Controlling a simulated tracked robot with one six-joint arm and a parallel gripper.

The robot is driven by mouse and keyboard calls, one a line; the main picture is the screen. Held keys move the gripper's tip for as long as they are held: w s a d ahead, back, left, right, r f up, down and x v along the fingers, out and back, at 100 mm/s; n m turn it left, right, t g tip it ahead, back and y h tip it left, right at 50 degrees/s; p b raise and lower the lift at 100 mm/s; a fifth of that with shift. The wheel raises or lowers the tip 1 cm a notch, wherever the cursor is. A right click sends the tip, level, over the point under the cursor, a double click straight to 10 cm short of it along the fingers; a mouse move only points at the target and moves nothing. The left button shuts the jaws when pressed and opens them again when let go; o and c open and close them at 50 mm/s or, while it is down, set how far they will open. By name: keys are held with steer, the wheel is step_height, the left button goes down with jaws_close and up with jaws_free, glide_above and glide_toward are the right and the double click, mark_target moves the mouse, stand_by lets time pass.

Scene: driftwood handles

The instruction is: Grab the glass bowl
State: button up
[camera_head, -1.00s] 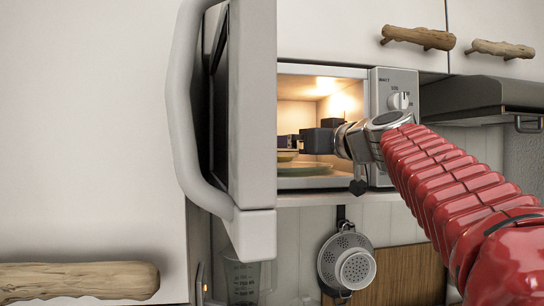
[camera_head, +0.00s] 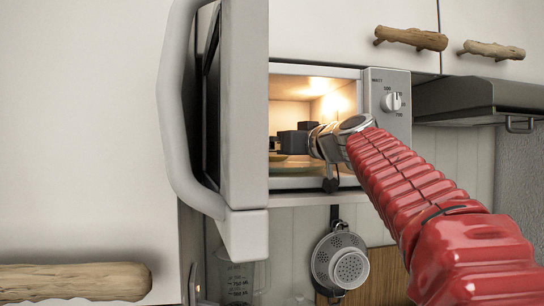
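A greenish, see-through rim (camera_head: 277,157), which looks like the glass bowl, shows low inside the lit microwave (camera_head: 373,150). The open microwave door (camera_head: 246,120) hides its left part. My gripper (camera_head: 288,138) reaches into the microwave from the right, with its dark fingers just above and behind the rim in the picture. The fingers overlap and the door edge cuts off their left end, so I cannot tell whether they are open or touch the bowl.
The microwave door with its thick handle (camera_head: 176,120) stands open on the left. A glass turntable (camera_head: 292,168) lies on the microwave floor. Below hang a metal strainer (camera_head: 342,262) and a measuring jug (camera_head: 238,277). Cupboards with driftwood handles (camera_head: 411,38) are above.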

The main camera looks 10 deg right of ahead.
steer(key=shift+c, duration=0.5)
steer(key=c, duration=0.8)
steer(key=shift+c, duration=0.2)
steer(key=shift+s+r, duration=0.1)
steer(key=shift+r, duration=0.15)
steer(key=shift+s+r, duration=0.15)
steer(key=shift+r, duration=0.1)
step_height(320, 180, up, 6)
steer(key=s, duration=1.9)
steer(key=shift+s+a, duration=0.15)
steer(key=shift+s, duration=0.05)
stand_by(0.6)
steer(key=shift+s, duration=0.1)
stand_by(0.7)
